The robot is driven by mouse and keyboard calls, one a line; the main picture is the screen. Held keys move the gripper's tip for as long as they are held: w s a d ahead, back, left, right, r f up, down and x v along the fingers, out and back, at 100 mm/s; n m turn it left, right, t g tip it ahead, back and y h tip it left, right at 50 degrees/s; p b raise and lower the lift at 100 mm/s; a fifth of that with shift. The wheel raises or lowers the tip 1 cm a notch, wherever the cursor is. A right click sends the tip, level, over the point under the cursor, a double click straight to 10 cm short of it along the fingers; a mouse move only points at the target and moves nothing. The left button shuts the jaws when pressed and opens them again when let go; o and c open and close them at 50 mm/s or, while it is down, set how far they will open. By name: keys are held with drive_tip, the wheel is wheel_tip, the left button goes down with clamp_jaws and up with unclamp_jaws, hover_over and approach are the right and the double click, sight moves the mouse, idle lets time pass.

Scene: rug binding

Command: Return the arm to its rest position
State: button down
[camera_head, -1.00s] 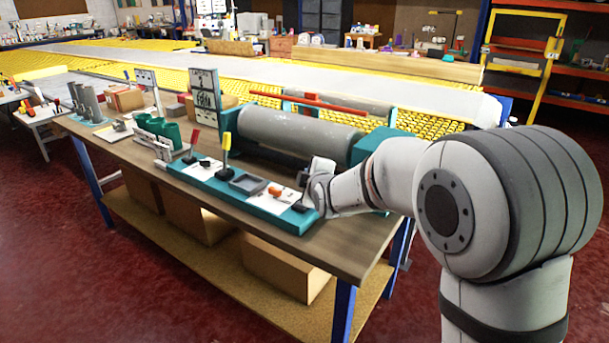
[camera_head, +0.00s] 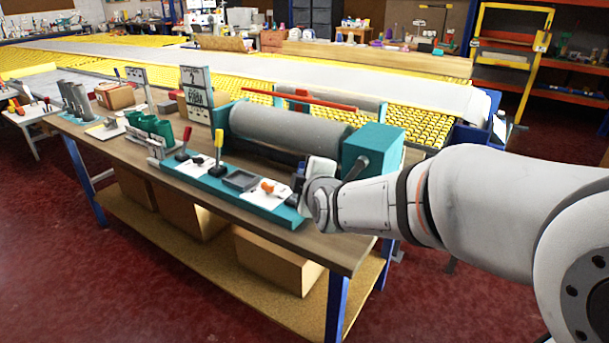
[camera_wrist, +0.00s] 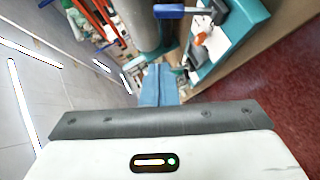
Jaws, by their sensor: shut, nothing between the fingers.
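My arm reaches in from the right edge of the head view. Its wrist end is over the front right part of the workbench (camera_head: 345,246), beside the teal tool tray (camera_head: 283,215). In the wrist view, my gripper (camera_wrist: 158,72) shows as two blue-grey fingers close together, with nothing held between them. In the head view the fingers are mostly hidden by my wrist, so I cannot tell their exact height over the bench.
A teal machine with a grey roller (camera_head: 290,130) stands behind my wrist. A yellow-handled tool (camera_head: 219,145) and a red-handled tool (camera_head: 185,140) stand upright on the bench. Cardboard boxes (camera_head: 270,258) sit on the lower shelf. Red floor in front is clear.

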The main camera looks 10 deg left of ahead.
drive_tip(key=s+d+r+m+g+h+p, duration=0.1)
drive_tip(key=s+d+m+g+h+p, duration=0.15)
drive_tip(key=s+d+m+p, duration=0.4)
drive_tip(key=s+d+r+m+g+h+p, duration=0.1)
drive_tip(key=s+d+m+g+h+p, duration=0.2)
drive_tip(key=d, duration=0.7)
drive_tip(key=s+d+m+g+p, duration=0.1)
drive_tip(key=s+d+m+g, duration=0.1)
drive_tip(key=s+d+m, duration=0.2)
drive_tip(key=s+d+m+g+p, duration=0.2)
drive_tip(key=s+d+m, duration=0.3)
drive_tip(key=s, duration=0.6)
drive_tip(key=shift+s+r+m+g+h, duration=0.2)
drive_tip(key=shift+r+m+g+h, duration=0.15)
drive_tip(key=shift+r+m+g, duration=0.15)
drive_tip(key=c, duration=2.1)
unclamp_jaws()
drive_tip(key=shift+c, duration=0.2)
